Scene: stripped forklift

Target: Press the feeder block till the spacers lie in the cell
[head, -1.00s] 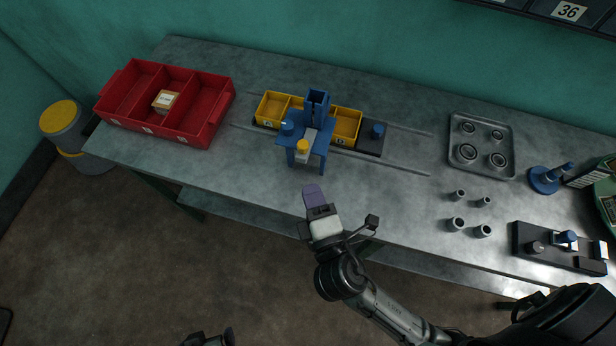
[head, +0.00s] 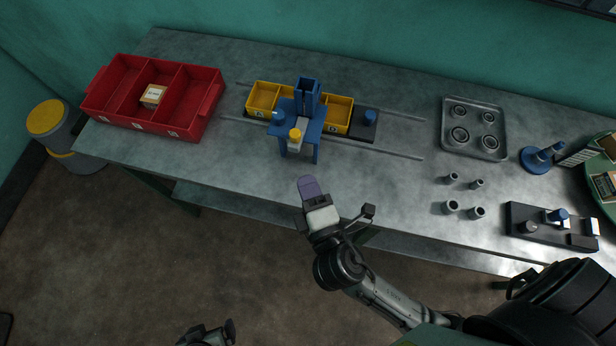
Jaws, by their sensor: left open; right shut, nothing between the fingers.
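A blue feeder stand (head: 311,128) with an upright hopper straddles a yellow tray (head: 262,97) on the table. A small block with a yellow top (head: 295,135), which looks like the feeder block, sits at the stand's front. Cells of the yellow tray show to the left and right of the stand; the middle is hidden under it. I cannot make out spacers in the hopper or the cells. My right gripper (head: 308,188) is shut and empty, in front of the stand and apart from it. My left gripper (head: 208,334) is open, low at the bottom edge, away from the table.
The tray rides on a dark carriage with a blue knob (head: 369,117) between rails. A red bin (head: 213,106) holding a small box stands left. At right are a metal tray (head: 492,151), several grey sleeves (head: 450,207), a blue stand (head: 537,160) and a black fixture (head: 515,217).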

